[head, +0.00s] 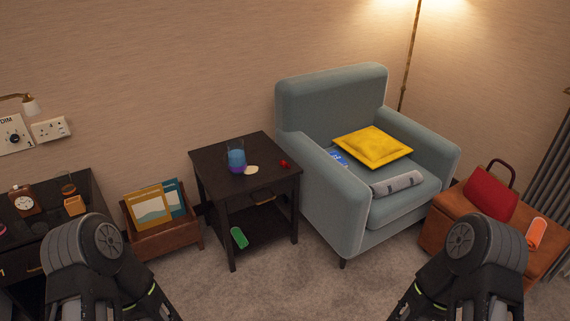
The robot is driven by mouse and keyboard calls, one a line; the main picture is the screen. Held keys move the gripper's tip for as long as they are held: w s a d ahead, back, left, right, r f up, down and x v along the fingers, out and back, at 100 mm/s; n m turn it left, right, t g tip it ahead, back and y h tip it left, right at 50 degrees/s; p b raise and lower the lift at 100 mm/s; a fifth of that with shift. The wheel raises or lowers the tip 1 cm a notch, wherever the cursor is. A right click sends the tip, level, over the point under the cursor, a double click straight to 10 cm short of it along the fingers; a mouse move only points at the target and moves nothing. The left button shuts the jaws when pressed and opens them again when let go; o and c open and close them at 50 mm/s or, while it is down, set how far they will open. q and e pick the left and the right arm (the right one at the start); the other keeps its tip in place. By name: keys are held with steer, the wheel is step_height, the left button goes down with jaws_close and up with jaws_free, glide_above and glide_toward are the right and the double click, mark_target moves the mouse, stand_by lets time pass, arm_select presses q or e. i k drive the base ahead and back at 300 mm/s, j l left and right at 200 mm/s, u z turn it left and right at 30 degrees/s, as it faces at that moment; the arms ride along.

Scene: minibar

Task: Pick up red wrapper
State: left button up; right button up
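A small red object (285,163), which looks like the red wrapper, lies on the top of the dark side table (228,157), near its right edge. It is too small to make out its shape. My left arm shows at the bottom left and my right arm at the bottom right. Both grippers are out of the picture, and neither arm is near the side table's top.
A blue glass (236,160) and a pale round piece (251,170) share the tabletop. A green item (239,237) lies on its lower shelf. A grey-blue armchair (331,100) stands right of it, a wooden magazine box (170,238) left. Carpet (270,285) in front is clear.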

mark_target(283, 163)
steer(key=i+l+z, duration=0.15)
steer(key=i+z, duration=0.15)
steer(key=i, duration=0.5)
steer(key=i+z, duration=0.25)
steer(key=i, duration=0.55)
steer(key=i+j+z, duration=0.15)
steer(key=i, duration=0.75)
